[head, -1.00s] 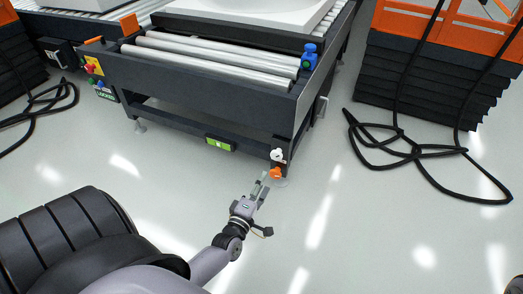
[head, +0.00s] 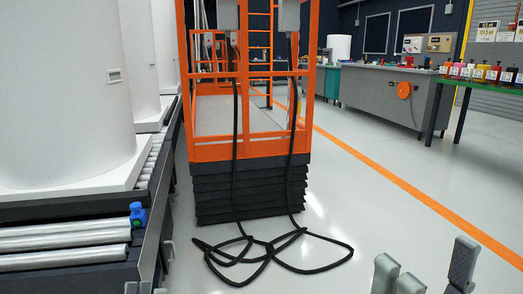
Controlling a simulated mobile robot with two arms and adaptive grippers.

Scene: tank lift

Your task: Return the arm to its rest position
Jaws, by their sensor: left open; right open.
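Two upright grey tips at the bottom edge, in front of the conveyor corner, appear to be my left gripper (head: 146,289); only its very tips show. Its fingers stand apart with nothing seen between them. My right gripper (head: 424,272) shows at the bottom right, cut off by the lower edge. Its grey fingers point up and are spread wide, with only floor behind them. It is open and empty. Both arms are out of the picture.
A roller conveyor (head: 70,243) with large white tanks (head: 60,90) fills the left. A blue valve (head: 137,215) sits at its corner. An orange lift (head: 252,148) stands ahead, with black cables (head: 320,268) on the floor. Benches (head: 385,95) stand back right; floor (head: 370,215) between is clear.

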